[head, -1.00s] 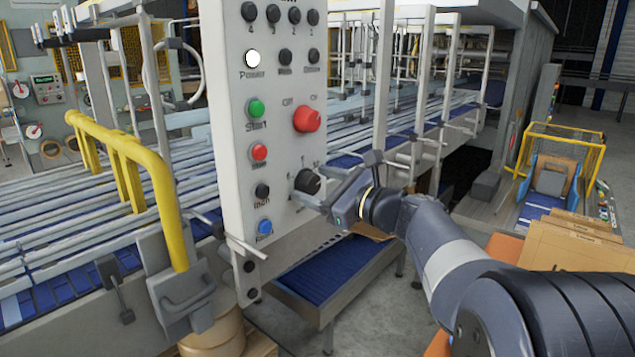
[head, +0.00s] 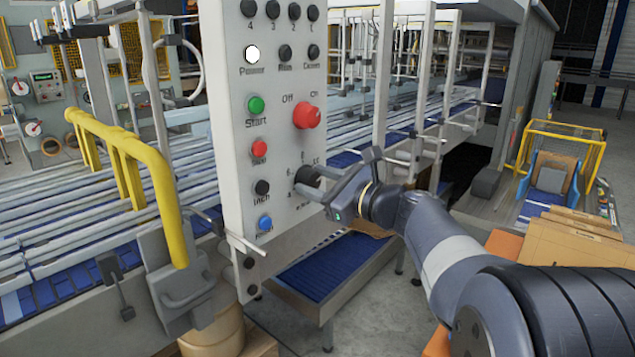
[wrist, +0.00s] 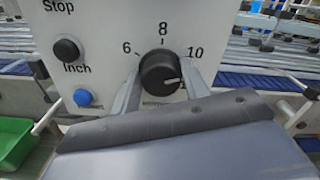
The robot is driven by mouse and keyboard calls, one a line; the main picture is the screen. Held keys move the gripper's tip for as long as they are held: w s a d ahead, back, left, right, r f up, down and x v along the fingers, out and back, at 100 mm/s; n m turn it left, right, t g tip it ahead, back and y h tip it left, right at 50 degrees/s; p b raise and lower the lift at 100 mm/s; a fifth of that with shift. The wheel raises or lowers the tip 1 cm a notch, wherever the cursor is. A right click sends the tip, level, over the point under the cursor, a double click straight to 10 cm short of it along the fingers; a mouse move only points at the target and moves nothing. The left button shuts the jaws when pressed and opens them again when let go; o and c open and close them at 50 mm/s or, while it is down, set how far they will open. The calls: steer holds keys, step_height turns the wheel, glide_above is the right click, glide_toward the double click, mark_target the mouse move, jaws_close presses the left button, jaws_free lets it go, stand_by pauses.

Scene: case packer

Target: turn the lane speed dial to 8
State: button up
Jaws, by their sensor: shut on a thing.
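The lane speed dial (wrist: 158,72) is a round black knob on a pale control panel (head: 240,187). In the wrist view, 6, 8 and 10 are readable around its upper half. My gripper (wrist: 161,86) is shut on the knob, one finger on each side. In the head view, my gripper (head: 318,182) reaches the panel from the right and partly hides the dial (head: 307,176). Marks low on the scale are hidden.
A red rotary switch (head: 306,116) sits above the dial. Start, stop, inch and blue buttons (head: 265,223) run down its left side. A yellow rail (head: 130,165) stands left of the panel. A blue conveyor (head: 320,268) lies below, with cardboard (head: 570,250) at right.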

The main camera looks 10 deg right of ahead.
steer(key=shift+f+n+b, duration=0.15)
steer(key=shift+n+b, duration=0.15)
steer(key=shift+b, duration=0.15)
steer(key=n+b, duration=0.1)
steer(key=b, duration=0.2)
steer(key=shift+f+n, duration=0.2)
steer(key=shift+n, duration=0.2)
steer(key=n+b, duration=0.3)
steer(key=b, duration=0.1)
steer(key=shift+a+n+b, duration=0.1)
steer(key=shift+n+b, duration=0.25)
steer(key=shift+n, duration=0.05)
steer(key=n+b, duration=0.5)
steer(key=shift+b, duration=0.3)
steer(key=shift+n+b, duration=1)
steer(key=shift+n, duration=0.1)
steer(key=shift+r, duration=0.1)
steer(key=o, duration=1)
steer(key=shift+s, duration=0.1)
steer(key=shift+c, duration=0.2)
